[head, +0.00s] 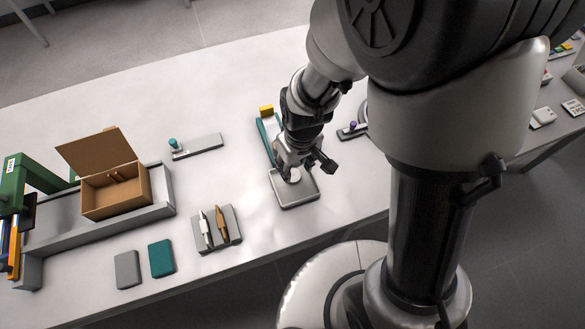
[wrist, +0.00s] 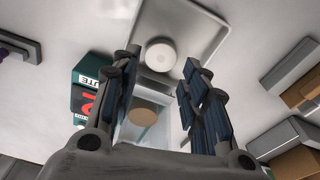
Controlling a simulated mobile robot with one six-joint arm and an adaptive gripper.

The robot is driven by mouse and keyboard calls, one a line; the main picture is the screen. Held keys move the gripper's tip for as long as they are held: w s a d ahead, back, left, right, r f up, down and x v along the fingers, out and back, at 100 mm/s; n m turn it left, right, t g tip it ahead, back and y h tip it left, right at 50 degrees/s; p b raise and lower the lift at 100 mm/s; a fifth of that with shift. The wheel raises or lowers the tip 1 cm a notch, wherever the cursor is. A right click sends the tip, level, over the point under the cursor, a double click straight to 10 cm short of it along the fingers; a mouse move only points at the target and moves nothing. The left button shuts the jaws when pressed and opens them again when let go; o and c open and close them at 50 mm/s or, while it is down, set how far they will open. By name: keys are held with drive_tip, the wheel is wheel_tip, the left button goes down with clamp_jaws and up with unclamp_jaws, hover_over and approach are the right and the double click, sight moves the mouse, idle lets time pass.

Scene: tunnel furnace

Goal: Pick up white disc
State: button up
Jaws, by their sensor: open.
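The white disc (wrist: 160,54) lies in a shallow pale tray (wrist: 215,42) in the wrist view, between and just past my fingertips. My gripper (wrist: 161,66) is open, with its two dark padded fingers spread either side of the disc's position. I see no contact with the disc. In the head view my gripper (head: 304,164) points down over the tray (head: 296,204). The disc (head: 294,176) shows there in part beneath the fingers. A tan disc (wrist: 142,117) also shows between the fingers, nearer the palm, on a pale bluish square.
A teal device (wrist: 90,68) with a partly hidden label stands close left of my fingers in the wrist view. In the head view, a cardboard box (head: 115,195), a holder with tools (head: 218,230) and two flat blocks (head: 162,258) stand left. The back left table is clear.

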sight(293, 175)
drive_tip(key=f, duration=0.1)
drive_tip(key=f+b, duration=0.1)
drive_tip(key=f, duration=0.1)
drive_tip(key=f+b, duration=0.1)
drive_tip(key=f, duration=0.1)
drive_tip(key=shift+w+a, duration=0.2)
drive_tip(key=shift+w, duration=0.05)
drive_tip(key=shift+r, duration=0.15)
drive_tip(key=shift+c, duration=0.3)
drive_tip(key=c, duration=0.7)
drive_tip(key=shift+o, duration=0.2)
drive_tip(key=shift+r, duration=0.15)
